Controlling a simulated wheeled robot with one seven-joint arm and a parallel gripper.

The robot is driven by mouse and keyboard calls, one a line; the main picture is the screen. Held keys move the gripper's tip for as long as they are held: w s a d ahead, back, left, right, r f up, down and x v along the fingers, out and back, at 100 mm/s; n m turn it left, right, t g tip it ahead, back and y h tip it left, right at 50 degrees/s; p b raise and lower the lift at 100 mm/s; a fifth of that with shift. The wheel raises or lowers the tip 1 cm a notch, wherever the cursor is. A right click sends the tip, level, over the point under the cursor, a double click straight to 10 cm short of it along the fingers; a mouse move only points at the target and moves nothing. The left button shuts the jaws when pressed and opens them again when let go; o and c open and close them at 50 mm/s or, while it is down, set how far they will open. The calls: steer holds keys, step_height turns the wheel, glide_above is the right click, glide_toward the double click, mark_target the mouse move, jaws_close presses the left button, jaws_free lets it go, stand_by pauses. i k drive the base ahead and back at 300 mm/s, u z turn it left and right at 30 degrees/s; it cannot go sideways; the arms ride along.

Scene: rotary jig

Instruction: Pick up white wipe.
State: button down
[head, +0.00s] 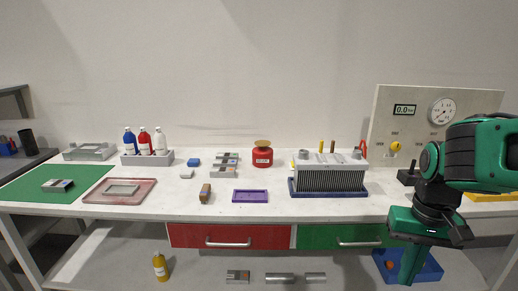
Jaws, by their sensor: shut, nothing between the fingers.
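A small white block-like piece (186,173), which looks like the white wipe, lies on the workbench top left of centre. It sits just in front of a blue piece of similar size (193,162). My gripper (407,278) hangs at the right, in front of the bench's front edge and far from the white piece. Its fingers appear together as one green post pointing down, with nothing held. The fine shape of the fingertips is hard to make out.
A rack with blue, red and white bottles (147,159) stands behind left. Grey metal parts (225,165), a brown-and-dark tool (205,193), a purple tray (250,196), a red can (263,157) and a finned unit (329,178) stand to the right. A gauge panel (385,112) rises at right.

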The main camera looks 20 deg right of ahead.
mark_target(186, 173)
steer(key=z, duration=0.05)
steer(key=k, duration=0.6)
steer(key=u, duration=0.65)
steer(key=i, duration=0.8)
steer(key=u, duration=0.65)
steer(key=i, duration=1.05)
steer(key=z, duration=0.6)
steer(key=i, duration=0.65)
steer(key=z, duration=0.4)
